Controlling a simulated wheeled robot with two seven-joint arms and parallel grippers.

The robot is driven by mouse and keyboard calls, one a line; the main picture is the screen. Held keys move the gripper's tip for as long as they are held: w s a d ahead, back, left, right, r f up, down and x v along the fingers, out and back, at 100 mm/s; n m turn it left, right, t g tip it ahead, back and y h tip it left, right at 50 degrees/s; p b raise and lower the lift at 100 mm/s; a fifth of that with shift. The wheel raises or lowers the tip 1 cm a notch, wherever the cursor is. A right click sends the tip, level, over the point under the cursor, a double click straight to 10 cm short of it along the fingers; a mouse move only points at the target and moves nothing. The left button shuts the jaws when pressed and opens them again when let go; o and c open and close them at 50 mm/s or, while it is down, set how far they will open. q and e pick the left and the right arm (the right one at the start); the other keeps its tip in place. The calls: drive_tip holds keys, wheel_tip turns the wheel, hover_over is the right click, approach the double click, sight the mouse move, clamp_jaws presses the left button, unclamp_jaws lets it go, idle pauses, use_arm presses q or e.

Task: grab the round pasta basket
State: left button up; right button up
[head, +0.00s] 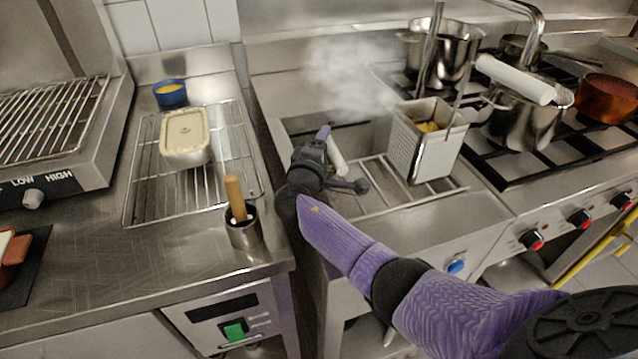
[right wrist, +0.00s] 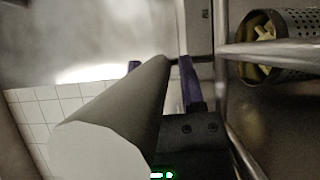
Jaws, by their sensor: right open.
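In the head view my right gripper (head: 328,148) reaches over the pasta cooker's well, beside a white handle (head: 338,158). In the right wrist view, the open right gripper (right wrist: 161,72) has its purple fingers on either side of a large white handle (right wrist: 110,115), with no grip visible. A perforated, round-looking basket (right wrist: 277,48) with yellow pasta shows at the right of that view. I cannot clearly make out the round basket in the head view; my gripper covers part of the well. My left gripper is out of view.
A square perforated basket (head: 412,147) with pasta stands right of my gripper, its white handle (head: 515,80) reaching right. Steam rises behind. Pots (head: 522,115) stand on the stove at right. A rack with a tub (head: 185,137) and a metal cup (head: 243,230) are left.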

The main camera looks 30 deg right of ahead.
clamp_jaws()
idle(0.5)
idle(0.8)
